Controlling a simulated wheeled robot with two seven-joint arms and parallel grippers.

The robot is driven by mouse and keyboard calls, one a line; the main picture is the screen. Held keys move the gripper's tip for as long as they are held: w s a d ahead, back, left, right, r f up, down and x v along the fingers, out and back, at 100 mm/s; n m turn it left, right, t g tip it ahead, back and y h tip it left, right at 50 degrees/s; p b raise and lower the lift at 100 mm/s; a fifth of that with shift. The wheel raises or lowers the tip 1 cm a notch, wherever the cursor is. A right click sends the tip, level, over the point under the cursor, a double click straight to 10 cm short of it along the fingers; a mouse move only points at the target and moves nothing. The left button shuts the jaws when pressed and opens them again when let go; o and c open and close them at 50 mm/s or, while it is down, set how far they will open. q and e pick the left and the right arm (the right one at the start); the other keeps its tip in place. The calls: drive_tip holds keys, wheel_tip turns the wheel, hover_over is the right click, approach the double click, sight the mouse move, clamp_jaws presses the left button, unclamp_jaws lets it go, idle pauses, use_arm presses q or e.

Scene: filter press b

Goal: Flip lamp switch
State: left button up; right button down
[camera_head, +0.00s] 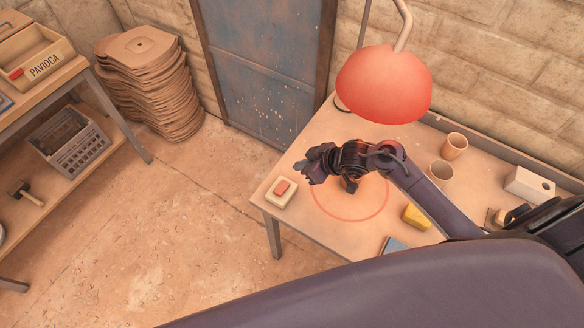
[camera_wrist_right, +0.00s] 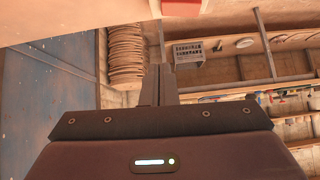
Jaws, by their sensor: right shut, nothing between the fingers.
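The lamp switch is a cream box with a red rocker (camera_head: 282,188) near the left corner of the table. A red part with a pale edge, likely the switch (camera_wrist_right: 186,8), is cut off by the top edge of the right wrist view. The lamp has a red dome shade (camera_head: 384,84) and hangs over the table's far side. My right gripper (camera_head: 303,168) is above the table, up and right of the switch, apart from it in the picture. In the wrist view its fingers (camera_wrist_right: 158,84) are together and empty. My left gripper is not in view.
The table (camera_head: 288,228) also bears two cups (camera_head: 454,146), a yellow block (camera_head: 416,216), a blue item (camera_head: 395,245) and a white box (camera_head: 528,185). A shelf (camera_head: 62,86) stands at left, with stacked filter cloths or sacks (camera_head: 150,85) by the wall. Open floor lies between.

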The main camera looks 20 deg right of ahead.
drive_tip(key=shift+v, duration=2.75)
drive_tip(key=shift+w+d, duration=0.1)
drive_tip(key=shift+d, duration=0.1)
